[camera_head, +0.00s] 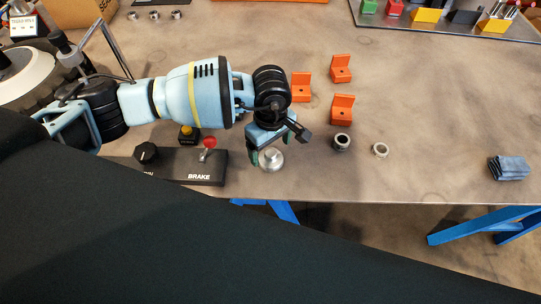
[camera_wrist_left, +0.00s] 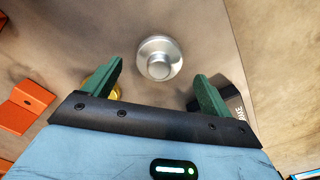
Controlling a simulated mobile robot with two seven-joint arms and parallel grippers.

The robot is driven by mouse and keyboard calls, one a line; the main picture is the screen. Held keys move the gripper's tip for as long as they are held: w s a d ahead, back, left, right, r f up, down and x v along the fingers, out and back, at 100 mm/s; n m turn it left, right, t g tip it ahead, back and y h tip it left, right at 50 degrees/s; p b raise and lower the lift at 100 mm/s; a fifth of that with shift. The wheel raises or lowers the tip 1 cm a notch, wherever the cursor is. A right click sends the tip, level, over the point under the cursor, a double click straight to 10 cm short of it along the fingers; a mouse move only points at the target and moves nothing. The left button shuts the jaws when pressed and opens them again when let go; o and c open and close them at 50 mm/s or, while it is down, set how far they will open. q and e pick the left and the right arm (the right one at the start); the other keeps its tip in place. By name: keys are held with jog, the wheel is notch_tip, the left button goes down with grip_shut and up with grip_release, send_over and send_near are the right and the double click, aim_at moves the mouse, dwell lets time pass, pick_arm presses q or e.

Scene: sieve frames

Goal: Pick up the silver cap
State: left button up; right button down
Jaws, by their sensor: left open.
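The silver cap (camera_head: 271,159) is a round metal piece with a raised knob, standing on the table near its front edge. It shows whole in the left wrist view (camera_wrist_left: 160,57), centred just ahead of the fingertips. My left gripper (camera_head: 267,151) is open and empty above the cap, partly covering it in the head view. In the left wrist view the green fingers of the left gripper (camera_wrist_left: 158,76) are spread to either side of the cap, with no visible contact. My right gripper is not in view.
A black control box (camera_head: 207,180) marked BRAKE, with a red-topped lever (camera_head: 209,143), stands left of the cap. Orange brackets (camera_head: 342,109), a dark ring (camera_head: 341,142) and a silver ring (camera_head: 380,150) lie to the right. A folded blue cloth (camera_head: 509,168) is far right.

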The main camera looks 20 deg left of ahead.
aim_at(271, 153)
pick_arm(q)
jog(key=shift+w+f, duration=0.1)
jog(key=shift+f, duration=1.7)
jog(key=c, duration=1)
jog(key=shift+o, duration=0.2)
jog(key=shift+r, duration=0.1)
jog(key=shift+r, duration=0.4)
jog(key=r, duration=0.1)
jog(key=s+r, duration=0.1)
jog(key=shift+a+r, duration=0.1)
jog(key=shift+r, duration=0.2)
jog(key=s+a+r, duration=0.1)
jog(key=s, duration=1.4)
jog(key=shift+a+r, duration=0.2)
jog(key=shift+a, duration=0.1)
